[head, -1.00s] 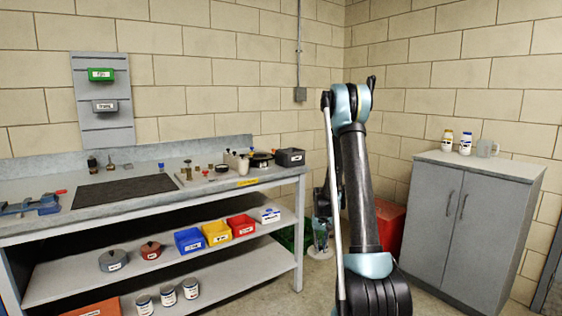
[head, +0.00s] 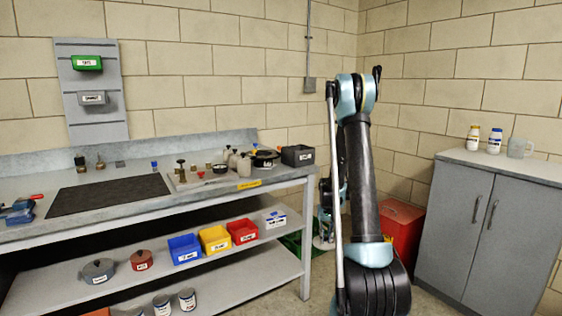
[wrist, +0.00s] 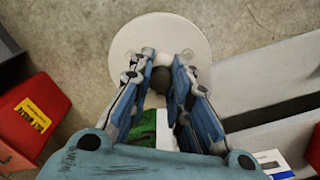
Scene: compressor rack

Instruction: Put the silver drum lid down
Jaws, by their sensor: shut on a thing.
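The silver drum lid (wrist: 185,32) is a pale round disc with a dark knob in its middle, seen from above in the wrist view. My gripper (wrist: 160,82) is shut on that knob, with one blue finger on each side. The concrete floor shows around the lid; I cannot tell its height above the floor. In the head view my gripper (head: 326,210) is low between the bench and the red bin, partly hidden by my arm. Only a small pale part of the lid shows there.
A red bin (wrist: 28,118) with a yellow label stands at the left in the wrist view. A green container (wrist: 142,132) lies below my gripper, and the grey bench shelf (wrist: 265,70) is at the right. A grey cabinet (head: 490,235) stands at the right in the head view.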

